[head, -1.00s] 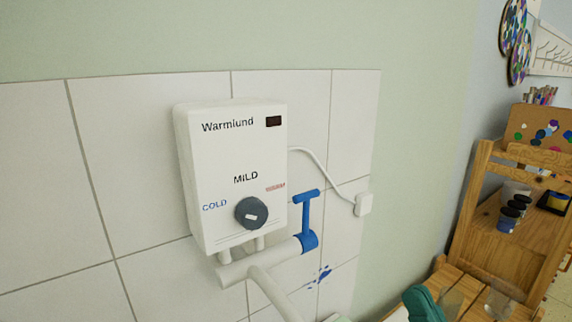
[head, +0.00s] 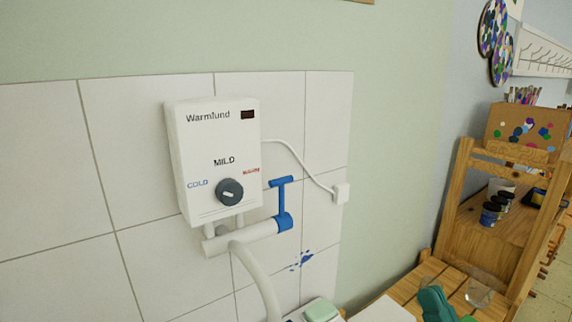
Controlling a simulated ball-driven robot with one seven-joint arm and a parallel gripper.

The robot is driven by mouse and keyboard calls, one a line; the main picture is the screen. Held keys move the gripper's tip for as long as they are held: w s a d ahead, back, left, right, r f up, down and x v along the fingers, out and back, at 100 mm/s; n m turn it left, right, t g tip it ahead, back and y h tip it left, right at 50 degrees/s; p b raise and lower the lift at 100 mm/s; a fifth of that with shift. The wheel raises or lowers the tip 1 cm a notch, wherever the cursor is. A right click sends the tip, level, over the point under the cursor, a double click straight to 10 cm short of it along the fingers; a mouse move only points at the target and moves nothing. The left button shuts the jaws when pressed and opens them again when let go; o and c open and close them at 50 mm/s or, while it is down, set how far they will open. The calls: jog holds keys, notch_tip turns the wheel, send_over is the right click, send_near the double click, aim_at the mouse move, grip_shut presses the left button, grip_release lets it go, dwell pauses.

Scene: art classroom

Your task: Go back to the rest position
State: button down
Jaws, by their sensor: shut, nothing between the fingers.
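My gripper is not in view, and no part of my arm can be made out for sure. A white water heater (head: 215,150) marked "Warmlund" hangs on the tiled wall left of the middle. Its dark round knob (head: 229,192) sits below the word MILD, between COLD on the left and a red label on the right. The small display (head: 247,115) is dark. A white pipe (head: 240,236) runs under the heater, with a blue lever (head: 283,200) standing upright at its right end. The pipe's spout bends down out of the picture.
A white cord runs to a wall plug (head: 341,193). A pale green block (head: 322,310) lies at the bottom edge. A slatted wooden bench (head: 405,290) holds a teal object (head: 437,304) and a clear glass (head: 479,290). A wooden shelf (head: 470,240) with jars stands at right.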

jog(key=w+d+f+m+g+h, duration=0.2)
jog(key=d+f+m+g+h, duration=0.3)
jog(key=d+f+m+h, duration=0.45)
jog(key=s+d+f+n+g+h, duration=0.1)
jog(key=s+f+g, duration=0.15)
jog(key=f, duration=0.45)
jog(key=s+d+f+n+g+h, duration=0.1)
jog(key=f+n+g+h, duration=0.1)
jog(key=f+g, duration=0.3)
jog(key=s+a+f+n+g+y, duration=0.1)
jog(key=s+f+g, duration=0.4)
jog(key=s, duration=0.5)
jog(key=s+a+f+n+g+y, duration=0.2)
jog(key=s+f+g, duration=0.4)
jog(key=s+f, duration=0.4)
jog(key=shift+s+a, duration=0.3)
jog(key=shift+s, duration=0.5)
